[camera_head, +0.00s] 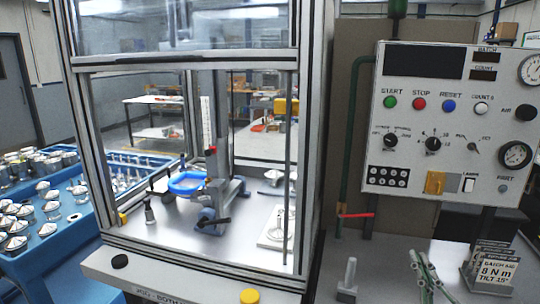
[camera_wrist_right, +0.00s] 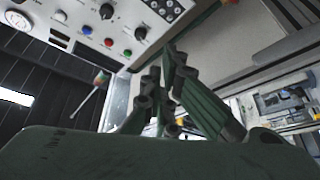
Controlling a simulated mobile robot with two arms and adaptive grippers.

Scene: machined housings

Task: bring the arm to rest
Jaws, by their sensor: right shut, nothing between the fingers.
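My right gripper (camera_head: 425,268) shows in the head view at the lower right, its green fingers pointing up below the control panel. It is shut and empty. In the right wrist view its dark green fingers (camera_wrist_right: 166,70) come together with nothing held between them, and the control panel (camera_wrist_right: 110,22) appears upside down beyond them. My left gripper is in neither view.
The control panel (camera_head: 440,125) stands behind my right gripper. A sign stand (camera_head: 492,268) is to its right and a small grey upright part (camera_head: 348,275) to its left. The framed test cabinet (camera_head: 311,130) and a blue tray of parts (camera_head: 65,240) lie further left.

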